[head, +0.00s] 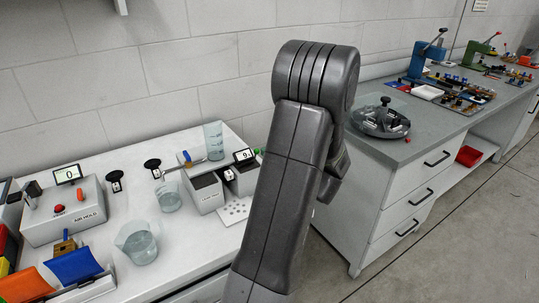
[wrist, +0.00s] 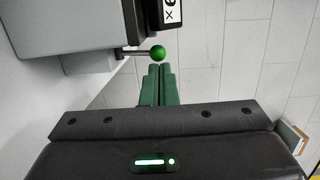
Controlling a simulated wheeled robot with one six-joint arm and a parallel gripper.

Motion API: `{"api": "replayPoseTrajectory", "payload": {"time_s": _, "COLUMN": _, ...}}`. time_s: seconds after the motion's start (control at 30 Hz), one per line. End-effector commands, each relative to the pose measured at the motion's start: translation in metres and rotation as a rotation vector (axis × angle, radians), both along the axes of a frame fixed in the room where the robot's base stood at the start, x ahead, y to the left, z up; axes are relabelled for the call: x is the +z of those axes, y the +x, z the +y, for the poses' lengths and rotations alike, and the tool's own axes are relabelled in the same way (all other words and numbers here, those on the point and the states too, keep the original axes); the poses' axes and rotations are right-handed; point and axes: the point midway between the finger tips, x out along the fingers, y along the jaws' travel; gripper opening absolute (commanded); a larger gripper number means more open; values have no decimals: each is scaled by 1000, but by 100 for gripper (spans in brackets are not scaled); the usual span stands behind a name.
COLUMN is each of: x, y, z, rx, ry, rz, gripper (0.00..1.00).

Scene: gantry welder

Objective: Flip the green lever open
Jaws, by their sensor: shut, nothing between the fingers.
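The green lever (wrist: 158,52) shows in the wrist view as a thin metal rod with a round green ball at its end. The rod sticks out sideways to the right from the side of a grey machine (wrist: 85,27). My gripper (wrist: 160,67) is shut and empty, its green fingertips just below the ball in the picture. I cannot tell whether they touch it. In the head view my arm hides the gripper, and I cannot make out the lever there.
A dark display panel (wrist: 170,12) is beside the lever. In the head view, a white bench (head: 190,247) holds beakers, a glass jug (head: 140,246) and an air-hold box (head: 65,212). A grey workbench (head: 428,136) stands at right, with open floor before it.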

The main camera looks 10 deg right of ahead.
Motion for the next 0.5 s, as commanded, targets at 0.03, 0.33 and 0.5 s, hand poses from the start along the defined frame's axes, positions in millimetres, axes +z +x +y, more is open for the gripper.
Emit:
{"api": "replayPoseTrajectory", "payload": {"time_s": 0.03, "x": 7, "y": 2, "z": 1, "rx": 2, "ry": -14, "rz": 24, "gripper": 0}}
{"api": "replayPoseTrajectory", "payload": {"time_s": 0.33, "x": 24, "y": 18, "z": 8, "rx": 3, "ry": -107, "rz": 276, "gripper": 0}}
{"api": "replayPoseTrajectory", "payload": {"time_s": 0.5, "x": 31, "y": 29, "z": 12, "rx": 4, "ry": -161, "rz": 429, "gripper": 0}}
